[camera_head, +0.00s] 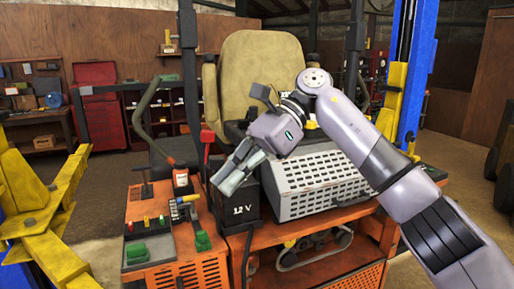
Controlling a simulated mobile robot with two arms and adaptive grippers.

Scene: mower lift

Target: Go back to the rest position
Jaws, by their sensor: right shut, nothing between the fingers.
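My right gripper (232,172) is shut and empty. It hangs above the black 12 V battery box (238,212), just left of the perforated grey metal cover (318,183). My right arm reaches in from the lower right and bends at an elbow in front of the tan seat (258,72). My left gripper is not in view.
The orange mower (180,278) fills the middle, with a control panel (150,240) on its left. Yellow lift arms (45,215) stand at the left, and a blue lift post (418,60) at the right. Open floor (110,190) shows at the left, behind the lift arms.

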